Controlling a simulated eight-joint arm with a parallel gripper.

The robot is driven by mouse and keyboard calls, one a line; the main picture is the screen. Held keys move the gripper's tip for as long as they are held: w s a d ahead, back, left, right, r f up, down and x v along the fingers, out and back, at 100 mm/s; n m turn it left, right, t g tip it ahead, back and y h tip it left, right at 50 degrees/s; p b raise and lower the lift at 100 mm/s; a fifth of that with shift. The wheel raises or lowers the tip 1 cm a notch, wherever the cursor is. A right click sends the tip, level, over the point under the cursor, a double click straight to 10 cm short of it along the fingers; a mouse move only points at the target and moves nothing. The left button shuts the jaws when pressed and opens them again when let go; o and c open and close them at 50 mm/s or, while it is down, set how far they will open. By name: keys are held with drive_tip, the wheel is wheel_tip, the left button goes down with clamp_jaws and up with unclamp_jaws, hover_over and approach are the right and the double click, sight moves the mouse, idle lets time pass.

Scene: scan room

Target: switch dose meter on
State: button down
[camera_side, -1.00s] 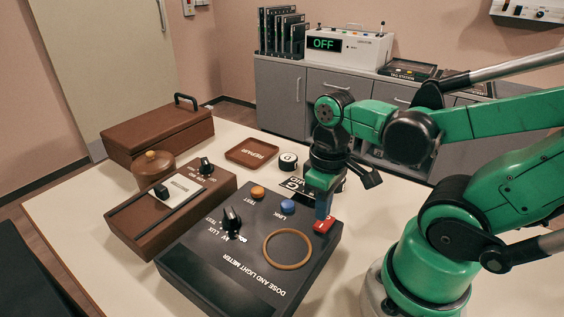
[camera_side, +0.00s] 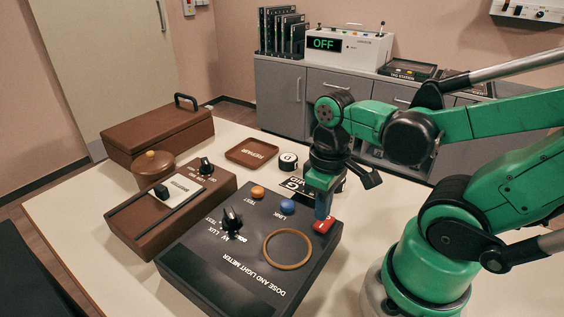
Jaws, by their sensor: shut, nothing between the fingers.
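The dose meter (camera_side: 215,272) is a black box lettered "DOSE AND LIGHT METER", lying on the table. Its top has a black knob (camera_side: 232,219), an orange button (camera_side: 257,192), a blue button (camera_side: 287,206) and a tan ring (camera_side: 287,249). A red switch (camera_side: 324,227) sits near its right corner. My gripper (camera_side: 322,215) is shut and empty, pointing down with its tip right at the red switch. The fingers hide part of the switch, and I cannot tell whether they touch it or which way it is set.
A brown instrument (camera_side: 150,235) with knobs stands left of the meter. Behind are a brown case (camera_side: 155,130), a round lidded pot (camera_side: 153,168) and a "REPAIR" tray (camera_side: 251,152). A white unit (camera_side: 350,48) on the cabinet displays "OFF".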

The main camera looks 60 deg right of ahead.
sight(321, 225)
drive_tip(key=shift+f, duration=1.15)
idle(0.4)
drive_tip(key=shift+r, duration=3.55)
drive_tip(key=w+a+t, duration=0.2)
drive_tip(key=w+t, duration=0.5)
drive_tip(key=w, duration=0.2)
drive_tip(key=shift+a+r, duration=0.4)
drive_tip(key=shift+r, duration=0.05)
